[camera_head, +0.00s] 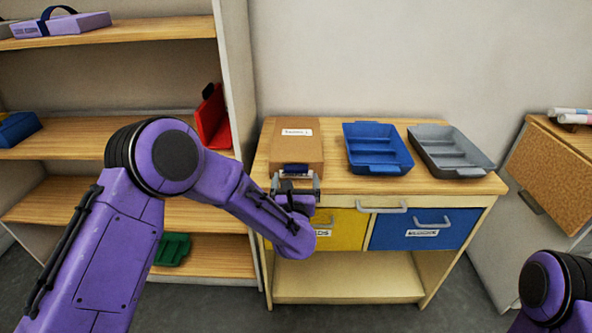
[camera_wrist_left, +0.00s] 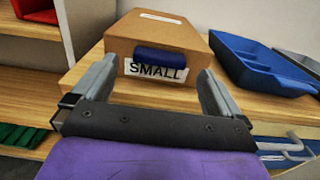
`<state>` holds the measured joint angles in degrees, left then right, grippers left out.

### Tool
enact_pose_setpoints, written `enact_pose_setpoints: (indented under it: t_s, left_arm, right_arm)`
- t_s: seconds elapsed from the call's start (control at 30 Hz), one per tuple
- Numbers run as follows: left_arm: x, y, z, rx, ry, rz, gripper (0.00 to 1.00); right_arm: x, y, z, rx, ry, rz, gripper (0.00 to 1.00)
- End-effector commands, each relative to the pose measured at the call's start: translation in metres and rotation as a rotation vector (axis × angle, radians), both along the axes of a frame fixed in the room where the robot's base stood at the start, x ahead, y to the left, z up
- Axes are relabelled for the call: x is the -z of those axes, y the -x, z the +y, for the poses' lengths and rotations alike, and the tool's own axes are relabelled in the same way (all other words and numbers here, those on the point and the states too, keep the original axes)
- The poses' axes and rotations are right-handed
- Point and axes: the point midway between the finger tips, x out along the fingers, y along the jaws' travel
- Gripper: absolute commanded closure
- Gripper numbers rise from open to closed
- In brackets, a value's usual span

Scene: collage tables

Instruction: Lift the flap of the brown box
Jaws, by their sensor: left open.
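The brown box (camera_head: 298,139) stands closed on the left part of the wooden tabletop, with a white label on top. In the left wrist view the box (camera_wrist_left: 150,42) shows a dark blue tab (camera_wrist_left: 160,58) on its front, above a label reading "SMALL". My left gripper (camera_head: 296,180) is at the front of the box, with its jaws apart. In the left wrist view its fingers (camera_wrist_left: 158,85) are spread to either side of the label and tab, with nothing between them. Contact with the box cannot be told. Of my right arm only a purple part shows at the lower right; its gripper is out of view.
A blue tray (camera_head: 377,163) and a grey tray (camera_head: 474,172) stand right of the box on the table. Below are a yellow drawer (camera_head: 341,229) and a blue drawer (camera_head: 440,243) with handles. A shelf unit (camera_head: 226,60) stands close on the left.

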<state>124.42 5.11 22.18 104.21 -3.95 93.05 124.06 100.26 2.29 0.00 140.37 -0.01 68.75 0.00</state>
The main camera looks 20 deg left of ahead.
Motion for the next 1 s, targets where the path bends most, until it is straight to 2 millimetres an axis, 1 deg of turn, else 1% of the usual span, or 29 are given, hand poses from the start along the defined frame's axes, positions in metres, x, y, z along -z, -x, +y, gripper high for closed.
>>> enact_pose_setpoints:
  t_s: [0.03,0.1,0.2,0.3,0.5,0.53,0.57,0.6,0.67,0.7,0.77,0.8,1.0]
  left_arm:
    - [-0.002,-0.010,0.003,-0.001,0.000,0.000,0.00]
    - [-0.001,-0.021,0.006,0.001,-0.001,0.000,0.00]
    - [0.000,-0.032,0.009,0.000,-0.002,0.002,0.00]
    - [0.001,-0.037,0.010,0.001,-0.001,0.002,0.00]
    - [0.001,-0.037,0.010,0.002,-0.002,0.004,0.00]
    - [0.001,-0.037,0.010,0.002,-0.002,0.003,0.03]
    - [0.001,-0.037,0.010,0.002,-0.002,0.003,0.13]
    - [0.001,-0.037,0.010,0.002,-0.002,0.003,0.26]
    - [0.001,-0.037,0.010,0.002,-0.002,0.003,0.46]
    - [0.001,-0.037,0.010,0.002,-0.002,0.003,0.59]
    - [0.001,-0.037,0.010,0.002,-0.002,0.003,0.78]
    - [0.001,-0.037,0.010,0.002,-0.002,0.003,0.81]
    - [-0.005,-0.037,0.011,0.001,0.001,0.012,0.81]
  right_arm:
    - [-0.005,0.000,0.000,0.000,0.000,0.000,0.57]
    - [-0.007,0.000,0.000,0.000,0.000,0.000,0.57]
    - [-0.009,0.000,0.000,0.000,0.000,0.000,0.57]
    - [-0.010,0.000,0.000,0.000,0.000,0.000,0.57]
    - [-0.009,0.000,0.000,0.000,0.000,0.000,0.57]
    - [-0.009,0.000,0.000,0.000,0.000,0.000,0.57]
    - [-0.009,0.000,0.000,0.000,0.000,0.000,0.57]
    - [-0.009,0.000,0.000,0.000,0.000,0.000,0.57]
    - [-0.009,0.000,0.000,0.000,0.000,0.000,0.57]
    - [-0.009,0.000,0.000,0.000,0.000,0.000,0.57]
    - [-0.009,0.000,0.000,0.000,0.000,0.000,0.57]
    - [-0.009,0.000,0.000,0.000,0.000,0.000,0.57]
    - [-0.014,0.000,0.000,0.000,0.000,0.000,0.57]
